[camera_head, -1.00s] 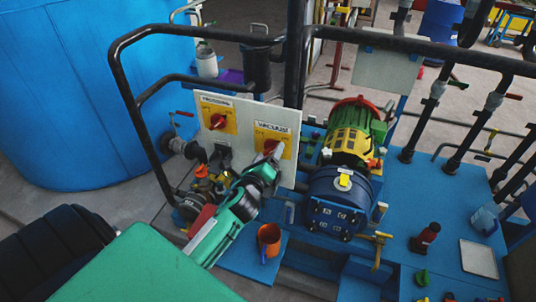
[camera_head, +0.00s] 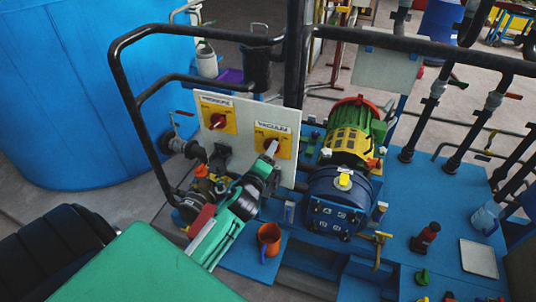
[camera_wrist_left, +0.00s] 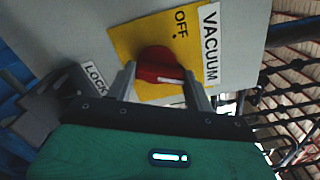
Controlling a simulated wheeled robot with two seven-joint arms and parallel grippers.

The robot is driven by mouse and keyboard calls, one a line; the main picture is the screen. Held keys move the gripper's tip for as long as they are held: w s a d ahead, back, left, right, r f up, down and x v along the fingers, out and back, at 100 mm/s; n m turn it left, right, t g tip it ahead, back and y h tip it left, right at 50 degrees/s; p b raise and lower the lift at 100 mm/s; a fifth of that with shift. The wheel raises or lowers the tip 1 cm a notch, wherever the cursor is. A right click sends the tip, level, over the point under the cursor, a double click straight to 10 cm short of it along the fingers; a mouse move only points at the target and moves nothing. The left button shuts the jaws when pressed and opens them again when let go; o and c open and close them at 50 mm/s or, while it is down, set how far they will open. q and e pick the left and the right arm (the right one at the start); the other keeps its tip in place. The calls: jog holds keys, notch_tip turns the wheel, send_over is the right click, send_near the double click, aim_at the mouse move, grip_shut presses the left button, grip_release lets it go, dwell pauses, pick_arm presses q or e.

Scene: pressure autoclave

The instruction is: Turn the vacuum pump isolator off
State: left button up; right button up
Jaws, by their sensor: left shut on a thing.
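The vacuum isolator is a red rotary knob (camera_wrist_left: 155,57) on a yellow plate (camera_wrist_left: 125,42) beneath a VACUUM label (camera_wrist_left: 210,42). In the head view its yellow plate (camera_head: 284,148) is on the right of an upright cream panel. My left gripper (camera_wrist_left: 160,76) is shut on the knob, one finger on each side. In the wrist view, the knob's white mark lies at its right side, toward the VACUUM lettering, while OFF (camera_wrist_left: 181,22) is printed above. In the head view my left gripper (camera_head: 271,149) hides part of the knob. My right gripper is out of view.
A second isolator (camera_head: 217,120) with a red knob is on the same panel to the left. A black handrail (camera_head: 195,80) surrounds the panel. A blue and yellow pump (camera_head: 338,200) stands to the right, with an orange cup (camera_head: 269,240) in front.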

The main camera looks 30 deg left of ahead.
pick_arm(q)
jog(key=shift+a+f+n+p, duration=0.1)
jog(key=shift+n+p, duration=0.1)
jog(key=shift+n, duration=3.3)
jog(key=shift+a+f+n+p, duration=0.1)
jog(key=shift+n+p, duration=0.1)
jog(key=shift+n, duration=3.3)
jog(key=o, duration=1)
jog(key=shift+s, duration=0.1)
